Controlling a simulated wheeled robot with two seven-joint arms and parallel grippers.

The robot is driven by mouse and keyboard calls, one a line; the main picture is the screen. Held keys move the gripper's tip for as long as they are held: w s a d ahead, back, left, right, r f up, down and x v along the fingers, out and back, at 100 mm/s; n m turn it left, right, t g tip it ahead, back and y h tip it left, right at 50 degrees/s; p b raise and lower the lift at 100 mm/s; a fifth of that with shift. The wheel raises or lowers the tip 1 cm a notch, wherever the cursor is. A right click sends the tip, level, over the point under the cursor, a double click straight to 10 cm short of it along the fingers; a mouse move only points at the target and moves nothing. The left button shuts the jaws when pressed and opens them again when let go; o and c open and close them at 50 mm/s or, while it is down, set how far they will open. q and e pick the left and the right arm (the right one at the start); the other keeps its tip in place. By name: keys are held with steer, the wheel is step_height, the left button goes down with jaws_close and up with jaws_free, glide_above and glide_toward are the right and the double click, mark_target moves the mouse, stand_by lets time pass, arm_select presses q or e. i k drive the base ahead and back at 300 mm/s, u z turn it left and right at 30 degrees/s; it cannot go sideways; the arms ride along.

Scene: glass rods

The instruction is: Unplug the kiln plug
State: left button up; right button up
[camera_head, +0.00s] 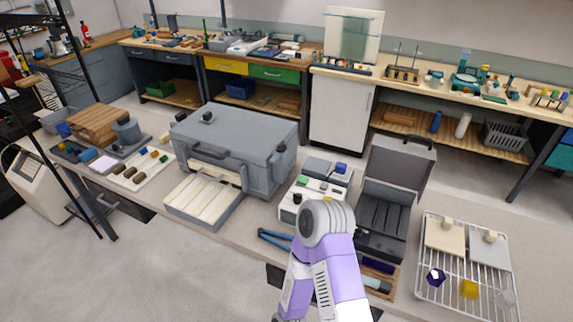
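The kiln (235,150) looks like the large grey box with a handled lid in the middle of the near bench. A tray of pale rods (205,200) sticks out at its front. A white control box (312,190) with small buttons stands to its right. I cannot make out a kiln plug, cord or socket; they may be hidden behind the kiln or the control box. Neither of my grippers shows.
An open dark grey case (392,195) stands right of the control box. A wire rack (462,265) with pale blocks and coloured glass pieces lies at the right. Blue-handled pliers (272,238) lie near the front edge. Small items and a wooden box (95,125) crowd the left.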

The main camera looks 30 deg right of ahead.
mark_target(343, 167)
steer(key=u, duration=1.2)
steer(key=k, duration=1.05)
steer(key=z, duration=1.25)
steer(key=i, duration=0.5)
steer(key=z, duration=0.05)
